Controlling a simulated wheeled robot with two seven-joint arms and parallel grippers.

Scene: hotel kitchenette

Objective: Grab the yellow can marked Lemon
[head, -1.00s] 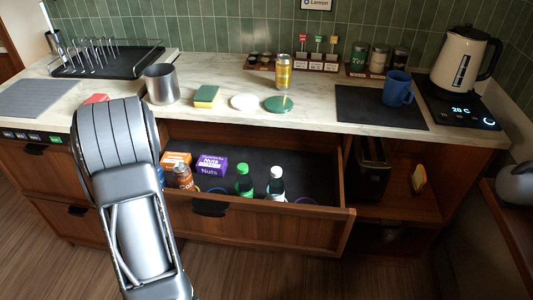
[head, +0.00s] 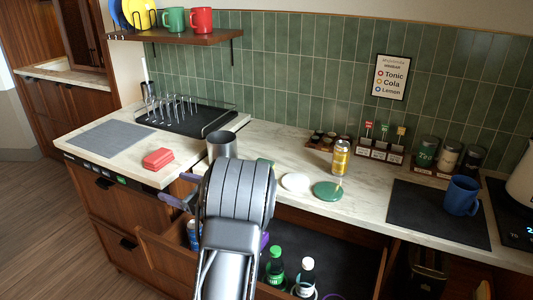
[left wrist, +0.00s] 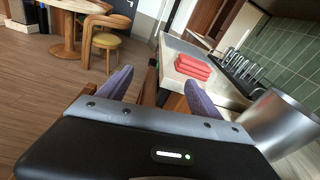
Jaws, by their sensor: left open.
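The yellow can (head: 341,157) stands upright on the marble counter near the tiled back wall in the head view. Its label is too small to read. My left gripper (head: 180,189) is open and empty, in front of the counter edge by the red box-shaped item, well to the left of the can. Its purple fingers (left wrist: 157,92) also show spread apart in the left wrist view, with nothing between them. The can is not in the left wrist view. My right gripper is not in view.
A metal canister (head: 221,145) stands between my left gripper and the can. A white disc (head: 295,182) and a green disc (head: 327,191) lie in front of the can. An open drawer (head: 335,262) with bottles juts out below. A blue mug (head: 461,196) stands right.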

